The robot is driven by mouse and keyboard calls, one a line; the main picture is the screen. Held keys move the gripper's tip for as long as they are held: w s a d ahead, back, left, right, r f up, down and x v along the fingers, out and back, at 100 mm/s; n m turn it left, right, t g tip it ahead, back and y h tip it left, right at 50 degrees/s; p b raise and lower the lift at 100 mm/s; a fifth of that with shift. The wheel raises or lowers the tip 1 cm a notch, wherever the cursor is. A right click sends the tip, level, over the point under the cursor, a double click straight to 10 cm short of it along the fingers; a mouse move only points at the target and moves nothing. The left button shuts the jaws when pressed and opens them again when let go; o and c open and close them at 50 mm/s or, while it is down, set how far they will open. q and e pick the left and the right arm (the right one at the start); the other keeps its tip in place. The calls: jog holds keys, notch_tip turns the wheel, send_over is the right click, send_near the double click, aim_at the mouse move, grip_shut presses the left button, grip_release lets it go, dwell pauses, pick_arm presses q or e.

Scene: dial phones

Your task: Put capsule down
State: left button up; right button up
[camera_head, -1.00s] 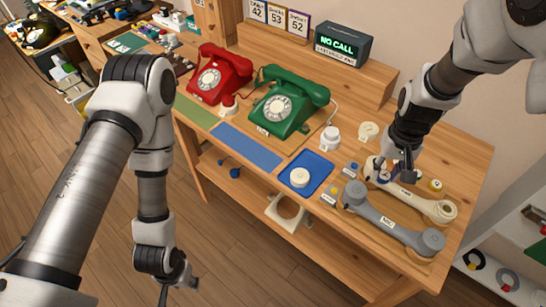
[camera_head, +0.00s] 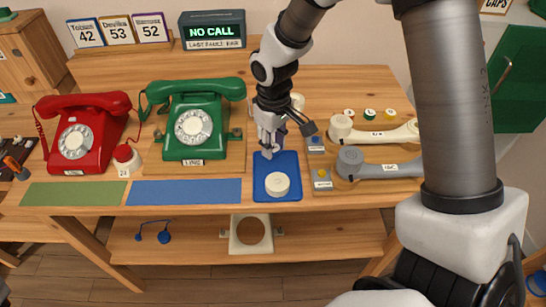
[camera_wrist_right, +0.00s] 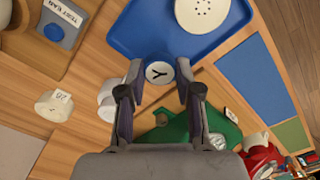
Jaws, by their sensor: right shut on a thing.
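My right gripper (camera_head: 271,143) is at the back edge of the blue tray (camera_head: 289,163). In the right wrist view, its fingers (camera_wrist_right: 158,88) are shut on a small round white capsule (camera_wrist_right: 159,73) marked Y. The held capsule overlaps the tray's edge in that view; I cannot tell whether it touches it. Another round white capsule (camera_head: 277,184) lies on the tray; its holed face shows in the right wrist view (camera_wrist_right: 200,12). In the head view the gripper mostly hides the held capsule. My left gripper is not in view.
The green phone (camera_head: 195,125) stands left of the gripper, with the red phone (camera_head: 80,137) beyond. A cream handset (camera_head: 375,132) and a grey handset (camera_head: 385,166) lie to the right. The blue mat (camera_head: 185,191) and green mat (camera_head: 73,193) are bare.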

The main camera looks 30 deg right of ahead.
aim_at(275, 164)
jog(key=f, duration=0.4)
jog(key=shift+w+d+f, duration=0.15)
jog(key=shift+d+f, duration=0.15)
jog(key=shift+d, duration=0.1)
jog(key=shift+a, duration=0.1)
jog(key=shift+s+r, duration=0.1)
jog(key=shift+s, duration=0.1)
jog(key=o, duration=0.9)
jog(key=shift+w, duration=0.1)
notch_tip(275, 164, up, 12)
jog(key=shift+r+p, duration=0.1)
jog(key=shift+p, duration=0.5)
